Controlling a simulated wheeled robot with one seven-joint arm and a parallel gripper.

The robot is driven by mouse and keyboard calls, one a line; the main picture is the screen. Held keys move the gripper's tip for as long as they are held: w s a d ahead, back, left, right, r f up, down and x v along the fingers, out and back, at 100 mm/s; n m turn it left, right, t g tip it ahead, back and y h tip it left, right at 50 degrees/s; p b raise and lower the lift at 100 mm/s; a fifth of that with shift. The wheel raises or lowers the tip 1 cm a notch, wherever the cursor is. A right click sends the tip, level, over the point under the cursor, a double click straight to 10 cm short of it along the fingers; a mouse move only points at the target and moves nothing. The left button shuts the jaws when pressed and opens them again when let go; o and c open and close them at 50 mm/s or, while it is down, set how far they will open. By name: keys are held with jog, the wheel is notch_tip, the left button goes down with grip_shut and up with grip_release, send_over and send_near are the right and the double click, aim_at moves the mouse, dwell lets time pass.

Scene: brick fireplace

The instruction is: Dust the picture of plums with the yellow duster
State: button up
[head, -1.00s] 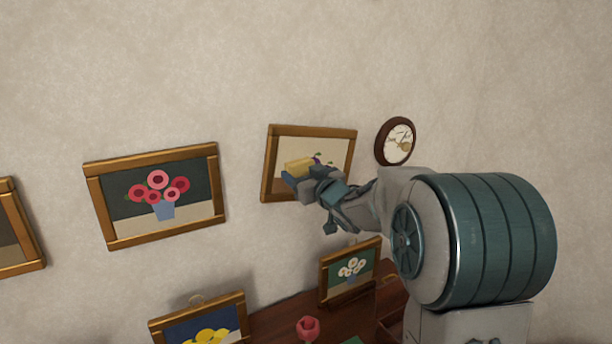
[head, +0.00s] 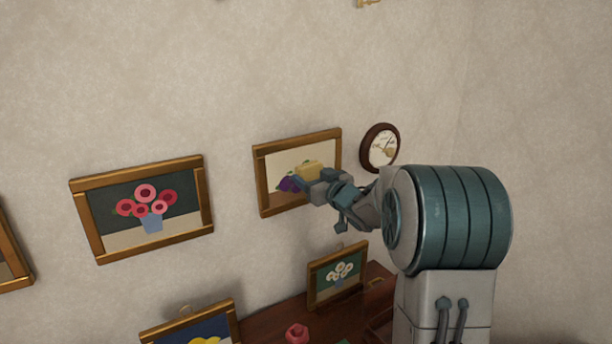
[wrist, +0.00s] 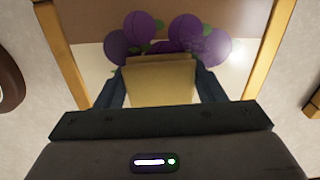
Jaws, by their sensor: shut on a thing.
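The picture of plums (head: 297,150) hangs on the wall in a gold-brown frame, in the middle of the head view. It also shows in the wrist view, with several purple plums (wrist: 188,34) and green leaves. My gripper (head: 312,177) is in front of the picture, shut on the yellow duster (head: 308,167). In the wrist view the duster (wrist: 158,82) sits between the two fingers and overlaps the lower plums. I cannot tell whether it touches the picture. The gripper and duster hide part of the picture in the head view.
A round clock (head: 380,148) hangs just right of the picture. A pink flower picture (head: 150,208) hangs to the left. Below, a white flower picture (head: 338,275) stands on a dark wooden surface (head: 270,326), near a yellow flower picture (head: 195,328) and a red flower (head: 297,333).

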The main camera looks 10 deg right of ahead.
aim_at(283, 178)
jog(key=d, duration=0.1)
jog(key=w+d+p, duration=0.1)
jog(key=d, duration=0.1)
jog(key=d+p, duration=0.1)
jog(key=d, duration=0.1)
jog(key=shift+w, duration=0.3)
jog(key=shift+a, duration=0.15)
jog(key=shift+s+a+f+b, duration=0.1)
jog(key=shift+s+a+b, duration=0.45)
jog(key=shift+a, duration=0.55)
jog(key=shift+s+a+b, duration=0.2)
jog(key=shift+a+b, duration=0.55)
jog(key=shift+a, duration=0.4)
jog(key=shift+s+a+f+b, duration=0.1)
jog(key=shift+s+a+b, duration=0.45)
jog(key=shift+a, duration=0.55)
jog(key=shift+s+a+r+b, duration=0.1)
jog(key=shift+s+a+b, duration=0.1)
jog(key=shift+a+b, duration=0.4)
jog(key=shift+s+a+b, duration=0.15)
jog(key=shift+a+b, duration=0.1)
jog(key=shift+a, duration=0.7)
jog(key=shift+s+a+r+b, duration=0.1)
jog(key=shift+s+a+b, duration=0.1)
jog(key=shift+a+b, duration=0.4)
jog(key=shift+a, duration=0.15)
jog(key=shift+v, duration=2.95)
jog(key=shift+s+p, duration=0.1)
jog(key=shift+p, duration=0.2)
